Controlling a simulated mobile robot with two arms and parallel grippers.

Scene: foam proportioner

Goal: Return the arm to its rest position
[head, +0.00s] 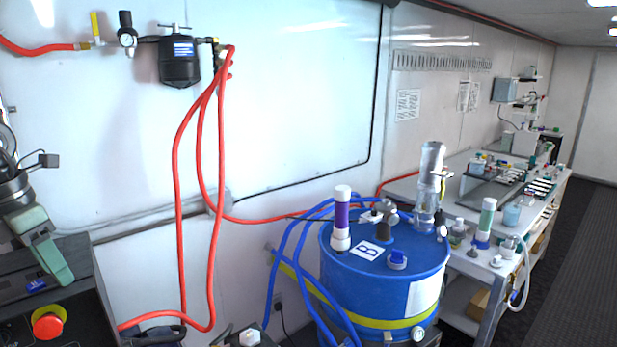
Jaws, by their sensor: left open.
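My left gripper (45,250) hangs at the left edge of the head view, with greenish finger pads pointing down. It is open and I see nothing between its fingers. It is in front of the white wall, above the dark shelf or bench at the lower left. My left arm is mostly cut off by the picture's edge. My right gripper is not in view.
A blue drum (385,285) marked B stands right of centre, with fittings on top and blue hoses beside it. Red hoses (178,180) hang from the black wall filter (180,60). A red button (47,324) is at lower left. A bench (465,190) runs along the right.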

